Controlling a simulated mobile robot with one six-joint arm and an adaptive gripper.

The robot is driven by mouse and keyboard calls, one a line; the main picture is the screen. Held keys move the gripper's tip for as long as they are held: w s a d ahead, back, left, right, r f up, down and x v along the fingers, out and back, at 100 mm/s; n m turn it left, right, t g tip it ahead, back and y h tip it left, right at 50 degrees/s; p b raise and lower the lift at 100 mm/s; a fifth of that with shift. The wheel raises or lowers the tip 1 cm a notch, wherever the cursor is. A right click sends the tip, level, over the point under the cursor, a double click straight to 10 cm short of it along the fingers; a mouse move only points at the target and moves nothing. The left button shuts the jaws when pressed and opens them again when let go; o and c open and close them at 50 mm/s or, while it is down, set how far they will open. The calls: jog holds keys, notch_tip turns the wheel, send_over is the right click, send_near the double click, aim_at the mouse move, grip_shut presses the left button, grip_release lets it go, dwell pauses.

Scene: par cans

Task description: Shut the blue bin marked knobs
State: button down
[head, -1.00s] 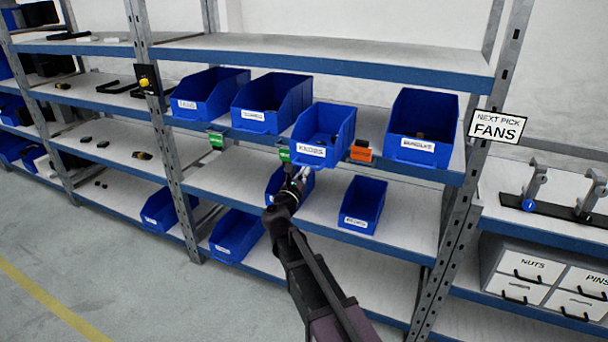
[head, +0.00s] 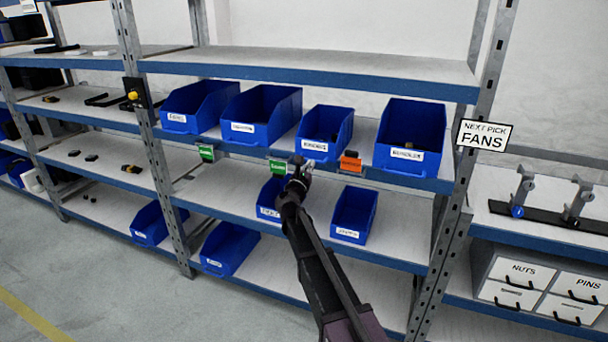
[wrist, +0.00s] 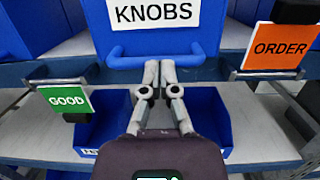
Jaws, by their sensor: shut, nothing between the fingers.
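The blue knobs bin (head: 325,126) stands on the upper bin shelf in the head view, third from the left in its row. Its front looks roughly level with the neighbouring bins' fronts. In the wrist view, its white KNOBS label (wrist: 156,13) and blue bar handle (wrist: 120,50) are close ahead. My gripper (wrist: 160,66) is shut and empty, with its tips at the middle of the handle and bin front. Whether they touch is unclear. In the head view my gripper (head: 299,164) is just below the bin's front.
Blue bins (head: 262,114) and (head: 410,132) flank it. More blue bins (head: 354,214) stand on the shelf below my gripper.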

jog(key=shift+f+x, duration=0.15)
jog(key=shift+x, duration=0.55)
jog(key=shift+f+x, duration=0.1)
jog(key=shift+x, duration=0.6)
jog(key=shift+w+r, duration=0.1)
jog(key=shift+s+a+f, duration=0.1)
jog(key=shift+s+f, duration=0.15)
jog(key=shift+s, duration=0.35)
jog(key=b+v, duration=0.2)
jog(key=v, duration=1.1)
jog(key=shift+s, duration=0.2)
jog(key=shift+r, duration=0.1)
